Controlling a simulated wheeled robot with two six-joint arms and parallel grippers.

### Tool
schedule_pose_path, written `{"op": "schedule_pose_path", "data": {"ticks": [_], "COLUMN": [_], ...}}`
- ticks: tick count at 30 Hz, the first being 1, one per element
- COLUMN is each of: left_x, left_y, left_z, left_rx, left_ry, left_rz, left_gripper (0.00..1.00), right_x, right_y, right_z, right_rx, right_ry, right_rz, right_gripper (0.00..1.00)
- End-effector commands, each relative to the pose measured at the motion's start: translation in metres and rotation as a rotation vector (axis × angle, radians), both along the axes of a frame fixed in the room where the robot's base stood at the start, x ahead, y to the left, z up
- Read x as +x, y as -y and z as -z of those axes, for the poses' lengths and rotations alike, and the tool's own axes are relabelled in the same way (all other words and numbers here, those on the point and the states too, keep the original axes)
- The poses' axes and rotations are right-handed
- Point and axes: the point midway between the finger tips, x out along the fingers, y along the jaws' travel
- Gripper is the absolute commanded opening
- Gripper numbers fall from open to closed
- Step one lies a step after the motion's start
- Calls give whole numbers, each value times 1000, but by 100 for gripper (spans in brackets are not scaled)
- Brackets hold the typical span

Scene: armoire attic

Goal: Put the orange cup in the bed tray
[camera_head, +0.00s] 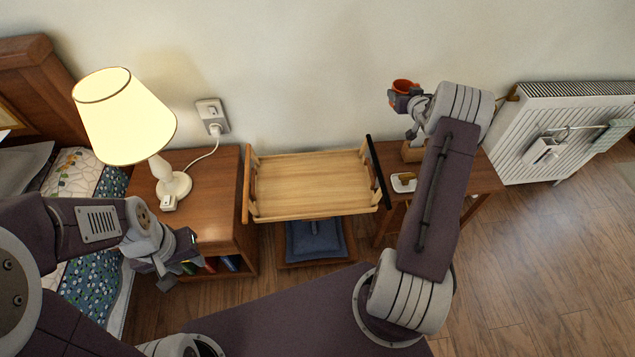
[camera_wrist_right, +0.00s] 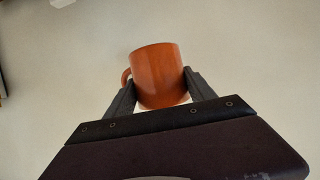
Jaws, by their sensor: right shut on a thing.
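The orange cup (camera_head: 405,86) is up in front of the wall, above and to the right of the bed tray. My right gripper (camera_head: 402,97) is shut on it. In the right wrist view the cup (camera_wrist_right: 158,75) sits between the two dark fingers, with its handle at the left. The bed tray (camera_head: 312,182) is light wood with raised end pieces and looks empty. It lies between the nightstand and the small table. My left gripper (camera_head: 182,262) is low in front of the nightstand, away from the cup; its finger gap is unclear.
A lit lamp (camera_head: 126,115) stands on the nightstand (camera_head: 215,190), its cord running to a wall socket (camera_head: 212,115). A small wooden table (camera_head: 480,175) holds a white dish (camera_head: 403,184) and a wooden object. A radiator (camera_head: 560,125) stands at the right. A blue cushion (camera_head: 315,240) lies below the tray.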

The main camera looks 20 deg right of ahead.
Motion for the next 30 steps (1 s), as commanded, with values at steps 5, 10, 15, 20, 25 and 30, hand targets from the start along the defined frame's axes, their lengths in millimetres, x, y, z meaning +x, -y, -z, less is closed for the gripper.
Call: {"op": "schedule_pose_path", "data": {"ticks": [5,10,15,20,25,30], "left_x": [0,0,0,0,0,0], "left_y": [0,0,0,0,0,0], "left_z": [32,82,151,213,261,298], "left_rx": [0,0,0,0,0,0], "left_ry": [0,0,0,0,0,0], "left_rz": [0,0,0,0,0,0], "left_gripper": [36,36,36,36,36,36], "right_x": [-20,-39,-60,-76,-75,-72], "right_y": [-22,-56,-102,-144,-176,-187], "right_z": [30,61,100,129,135,170], "right_rx": [0,-1,-4,-5,-6,0], "right_ry": [1,4,7,9,13,1], "right_rz": [26,40,40,26,-25,-47], "right_gripper": [10,10,10,10,10,10]}}
